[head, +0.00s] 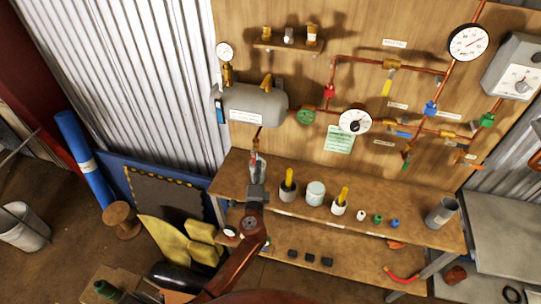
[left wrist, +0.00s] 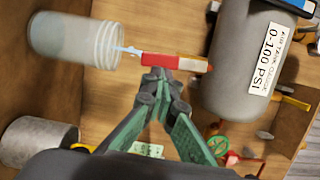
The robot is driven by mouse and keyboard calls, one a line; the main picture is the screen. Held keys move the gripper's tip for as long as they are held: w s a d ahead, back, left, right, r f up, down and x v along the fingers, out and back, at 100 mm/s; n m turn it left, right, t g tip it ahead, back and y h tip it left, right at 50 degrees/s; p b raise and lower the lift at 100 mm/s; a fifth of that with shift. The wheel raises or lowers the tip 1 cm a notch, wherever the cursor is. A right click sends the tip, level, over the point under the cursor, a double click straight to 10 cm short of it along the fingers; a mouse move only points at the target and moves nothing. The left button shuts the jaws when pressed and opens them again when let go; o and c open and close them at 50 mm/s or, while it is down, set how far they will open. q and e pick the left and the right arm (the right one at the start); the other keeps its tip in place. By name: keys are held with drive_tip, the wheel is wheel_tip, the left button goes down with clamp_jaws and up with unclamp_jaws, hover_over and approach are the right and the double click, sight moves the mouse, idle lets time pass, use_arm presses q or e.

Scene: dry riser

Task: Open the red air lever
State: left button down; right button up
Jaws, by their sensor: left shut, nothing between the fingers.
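A red lever (head: 253,157) with a pale part sits below the grey tank (head: 255,104), in line with a short copper pipe (head: 257,138). In the left wrist view the red lever (left wrist: 157,59) lies across the upper middle, between a clear jar (left wrist: 75,38) and the tank (left wrist: 240,60). My left gripper (head: 257,183) is just below the lever in the head view. In the left wrist view its fingers (left wrist: 163,78) are together and empty, tips close to the lever; I cannot tell if they touch. My right gripper is not in view.
A wooden bench (head: 390,224) holds several cups and small coloured caps. The back panel (head: 360,30) carries copper pipes, gauges, a green wheel (head: 306,116) and coloured levers.

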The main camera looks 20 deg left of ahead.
use_arm(q)
drive_tip(key=shift+a+r, duration=0.1)
idle(0.3)
drive_tip(key=s+d+b, duration=0.1)
drive_tip(key=s+d, duration=0.6)
drive_tip(key=s, duration=0.2)
drive_tip(key=shift+d+b, duration=0.25)
drive_tip(key=shift+b, duration=0.1)
idle(0.3)
